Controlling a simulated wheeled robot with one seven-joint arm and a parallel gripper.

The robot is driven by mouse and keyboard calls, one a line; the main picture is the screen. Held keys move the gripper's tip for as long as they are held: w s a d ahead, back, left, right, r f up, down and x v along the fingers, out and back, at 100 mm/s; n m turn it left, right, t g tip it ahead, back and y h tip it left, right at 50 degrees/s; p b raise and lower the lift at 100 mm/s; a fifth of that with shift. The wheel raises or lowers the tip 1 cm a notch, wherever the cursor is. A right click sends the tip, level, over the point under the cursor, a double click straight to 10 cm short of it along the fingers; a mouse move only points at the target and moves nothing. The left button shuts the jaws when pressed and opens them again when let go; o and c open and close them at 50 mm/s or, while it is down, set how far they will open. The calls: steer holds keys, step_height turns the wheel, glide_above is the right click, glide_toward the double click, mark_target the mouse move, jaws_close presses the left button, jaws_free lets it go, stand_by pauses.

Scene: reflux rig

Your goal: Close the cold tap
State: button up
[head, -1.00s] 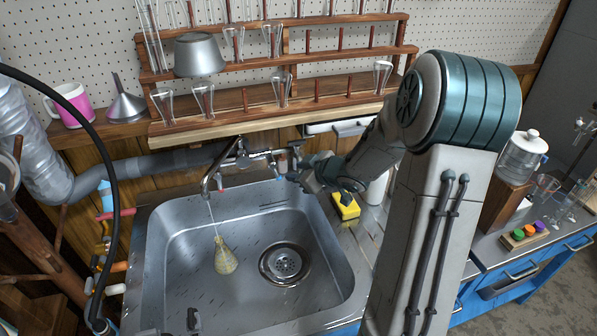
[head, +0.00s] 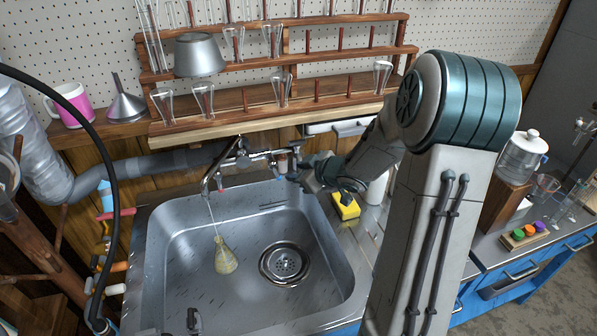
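The tap fitting (head: 245,160) is mounted at the back of the steel sink, with a curved spout (head: 210,180) on its left. A thin stream of water runs from the spout down to a flask in the basin. The valve at the right end of the fitting (head: 282,163) is partly covered by my gripper. My gripper (head: 297,173) is at that right end, close to or touching it; I cannot tell which. Its fingers are small and dark here, so I cannot tell whether they are open or shut.
A flask (head: 225,256) stands in the sink basin (head: 180,290), left of the drain (head: 285,264). A yellow sponge (head: 346,206) lies on the right rim below my arm. A wooden rack (head: 230,125) with glassware is above the tap. A black hose (head: 112,190) hangs at left.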

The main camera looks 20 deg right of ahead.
mark_target(277, 172)
steer(key=shift+t+y, duration=0.6)
steer(key=shift+y, duration=0.1)
steer(key=b+x, duration=0.1)
steer(key=x, duration=0.3)
steer(key=f+b+x, duration=0.1)
steer(key=b+x, duration=0.1)
steer(key=x, duration=0.3)
steer(key=b+x, duration=0.1)
steer(key=x, duration=0.3)
steer(key=shift+d+f, duration=0.3)
steer(key=shift+f, duration=0.15)
jaws_close()
